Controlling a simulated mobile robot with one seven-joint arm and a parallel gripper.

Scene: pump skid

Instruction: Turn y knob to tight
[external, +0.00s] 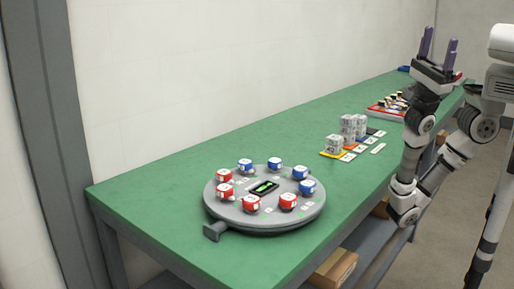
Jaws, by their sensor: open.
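A round grey disc (222,211) lies on the green table. Several knob-like pieces with white markings stand around its rim, some red and some blue. One red piece (251,203) is at the front and one blue piece (307,187) is at the right. Their letters are too small to read, so I cannot tell which one is the y knob or how it is turned. My gripper (440,38) is at the upper right, with its two purple fingers pointing up, apart and empty. It is well away from the disc and touches nothing.
A dark panel with a green display (264,187) is at the disc's centre. Grey blocks (348,130) stand on coloured mats to its right. A red tray (377,110) with small items is farther back. A cardboard box (333,268) sits under the table. The table's left part is clear.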

